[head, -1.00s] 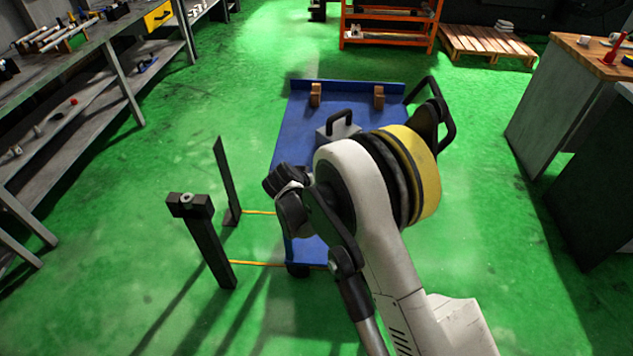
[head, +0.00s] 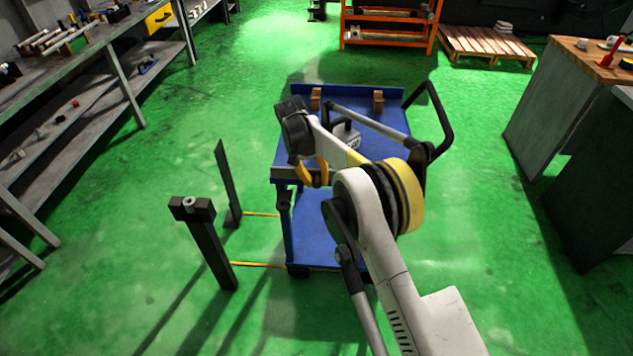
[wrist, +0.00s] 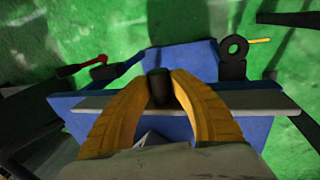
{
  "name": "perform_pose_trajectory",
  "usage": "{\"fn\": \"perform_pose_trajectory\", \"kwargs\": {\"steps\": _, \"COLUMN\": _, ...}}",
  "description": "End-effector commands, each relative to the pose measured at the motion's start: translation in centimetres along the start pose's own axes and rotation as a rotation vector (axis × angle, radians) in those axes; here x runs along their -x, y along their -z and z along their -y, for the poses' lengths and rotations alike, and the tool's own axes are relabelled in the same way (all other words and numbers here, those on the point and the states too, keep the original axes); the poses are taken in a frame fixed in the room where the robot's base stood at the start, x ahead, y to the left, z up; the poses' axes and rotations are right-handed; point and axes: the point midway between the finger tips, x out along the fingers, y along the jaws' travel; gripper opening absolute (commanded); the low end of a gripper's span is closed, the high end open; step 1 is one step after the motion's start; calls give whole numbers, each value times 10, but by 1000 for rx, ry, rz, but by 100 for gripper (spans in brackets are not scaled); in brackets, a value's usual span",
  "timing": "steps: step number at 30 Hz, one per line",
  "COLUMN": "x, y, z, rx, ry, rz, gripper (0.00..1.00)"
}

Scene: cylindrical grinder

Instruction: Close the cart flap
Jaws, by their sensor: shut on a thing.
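The blue cart (head: 375,115) stands on the green floor, with an upper deck and a lower blue surface (head: 335,225) below its near edge. My gripper (head: 313,178) is at the left part of that near edge. In the wrist view its yellow fingers (wrist: 159,78) curve in around a dark cylindrical knob (wrist: 158,88), and are shut on it. A grey strip (wrist: 245,100) runs across behind the fingers, with a blue panel (wrist: 190,60) beyond it. I cannot tell exactly which panel is the flap, nor its angle; my fingers and arm hide part of it.
A grey weight (head: 346,134) and wooden blocks (head: 378,101) sit on the cart. A black push handle (head: 436,115) is at its right. Dark posts (head: 205,240) with yellow rods stand near left. A workbench (head: 110,55) is farther left.

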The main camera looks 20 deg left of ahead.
Motion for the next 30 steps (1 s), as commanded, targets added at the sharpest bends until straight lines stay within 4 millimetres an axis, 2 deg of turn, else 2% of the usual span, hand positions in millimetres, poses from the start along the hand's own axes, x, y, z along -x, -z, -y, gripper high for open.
{"fn": "perform_pose_trajectory", "kwargs": {"steps": 18, "x": 0, "y": 2, "z": -1, "rx": 10, "ry": -2, "rz": 41, "gripper": 0}}
{"fn": "perform_pose_trajectory", "kwargs": {"steps": 19, "x": 0, "y": 2, "z": -1, "rx": 10, "ry": -2, "rz": 41, "gripper": 31}}
{"fn": "perform_pose_trajectory", "kwargs": {"steps": 20, "x": 0, "y": 2, "z": -1, "rx": 10, "ry": -2, "rz": 41, "gripper": 35}}
{"fn": "perform_pose_trajectory", "kwargs": {"steps": 30, "x": 3, "y": 2, "z": -1, "rx": 10, "ry": -1, "rz": 41, "gripper": 35}}
